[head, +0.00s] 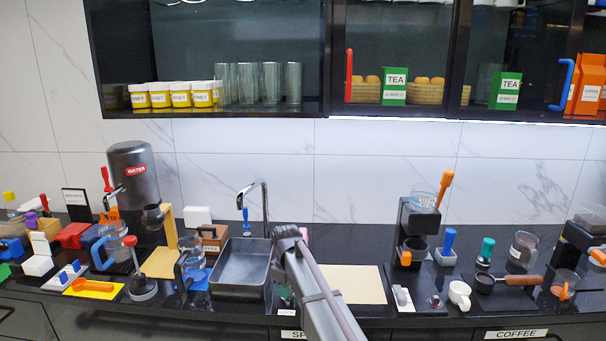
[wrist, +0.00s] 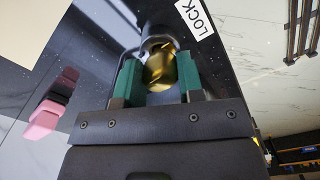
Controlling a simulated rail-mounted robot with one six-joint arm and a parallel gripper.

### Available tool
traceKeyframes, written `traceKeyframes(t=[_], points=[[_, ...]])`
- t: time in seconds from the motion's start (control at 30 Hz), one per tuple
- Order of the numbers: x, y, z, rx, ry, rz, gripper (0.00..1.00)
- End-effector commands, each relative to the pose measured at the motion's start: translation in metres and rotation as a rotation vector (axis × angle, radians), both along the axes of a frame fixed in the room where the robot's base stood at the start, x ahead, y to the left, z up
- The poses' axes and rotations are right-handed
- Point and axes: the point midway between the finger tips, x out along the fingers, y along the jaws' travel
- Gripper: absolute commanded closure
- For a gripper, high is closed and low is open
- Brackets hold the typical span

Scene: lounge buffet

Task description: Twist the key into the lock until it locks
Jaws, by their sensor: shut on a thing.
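My gripper (wrist: 159,74) has two green fingers in the wrist view, shut on a gold key (wrist: 160,70). The key sits between the fingers, right at a dark grey round lock (wrist: 157,36). How deep the key sits in the lock, and how far it is turned, I cannot tell. A white label reading LOCK (wrist: 195,17) lies beside the lock. In the head view my arm crosses the front of the counter and hides the key and gripper; a small label (head: 286,312) shows on the counter front beside it.
A pink and dark red object (wrist: 48,112) lies left of the gripper in the wrist view. In the head view a sink (head: 241,268) is left of my arm and a beige board (head: 352,283) is right of it. Cups and coffee tools crowd both counter ends.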

Motion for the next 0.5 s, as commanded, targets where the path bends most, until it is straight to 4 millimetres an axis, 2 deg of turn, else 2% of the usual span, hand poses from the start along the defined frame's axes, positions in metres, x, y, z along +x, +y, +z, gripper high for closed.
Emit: traceKeyframes(t=[0.03, 0.07, 0.37, 0.5], points=[[0.0000, -0.0001, 0.0000, 0.000, 0.000, 0.001, 1.00], [0.0000, -0.0001, 0.0000, 0.000, 0.000, 0.001, 0.64], [0.0000, -0.0001, 0.0000, 0.000, 0.000, 0.004, 0.36], [0.0000, -0.0001, 0.0000, 0.000, 0.000, 0.004, 0.35]])
